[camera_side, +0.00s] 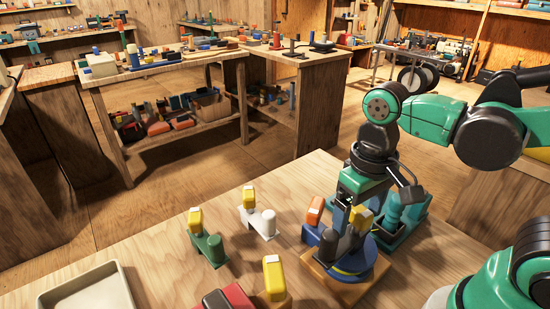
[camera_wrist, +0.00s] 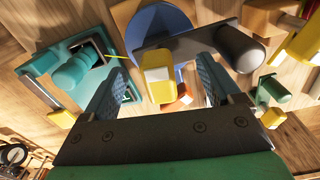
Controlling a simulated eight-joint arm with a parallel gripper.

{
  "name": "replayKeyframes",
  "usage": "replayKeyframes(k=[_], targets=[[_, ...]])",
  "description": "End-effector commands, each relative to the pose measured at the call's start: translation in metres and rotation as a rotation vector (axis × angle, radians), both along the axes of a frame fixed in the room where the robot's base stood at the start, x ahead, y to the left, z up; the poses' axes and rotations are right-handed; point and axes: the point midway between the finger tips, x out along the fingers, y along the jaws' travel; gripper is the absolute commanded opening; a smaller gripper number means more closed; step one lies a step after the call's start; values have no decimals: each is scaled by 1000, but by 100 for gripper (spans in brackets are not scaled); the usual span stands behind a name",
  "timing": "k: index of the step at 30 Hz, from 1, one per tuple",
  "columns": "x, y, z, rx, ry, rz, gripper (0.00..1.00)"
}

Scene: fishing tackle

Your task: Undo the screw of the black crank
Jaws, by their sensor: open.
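The black crank (camera_wrist: 190,40) shows in the wrist view, with a dark rounded handle at its right end. A yellow block-shaped screw head (camera_wrist: 157,75) stands at its left end. The crank lies over a blue round body (camera_wrist: 165,15). In the side view the black handle (camera_side: 328,246) stands above the blue body (camera_side: 350,268), and the yellow head (camera_side: 362,217) shows partly behind my gripper. My gripper (camera_wrist: 160,80) is open, with one finger on each side of the yellow head. A gap shows on both sides, wider on the right.
A teal fixture (camera_side: 405,215) stands close right of the crank. An orange block (camera_side: 315,210) is close by on the left. Green (camera_side: 210,248) and white (camera_side: 262,224) cranks with yellow heads lie further left. A red part (camera_side: 228,297) and empty tray (camera_side: 88,292) are in front.

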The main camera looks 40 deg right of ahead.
Motion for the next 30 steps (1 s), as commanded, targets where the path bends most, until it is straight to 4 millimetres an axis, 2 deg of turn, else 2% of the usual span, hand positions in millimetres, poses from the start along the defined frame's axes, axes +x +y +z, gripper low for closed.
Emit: replayKeyframes(k=[6, 22, 30], targets=[[0, 0, 4, 0, 0, -1, 84], [0, 0, 61, 0, 0, -1, 84], [0, 0, 70, 0, 0, -1, 84]])
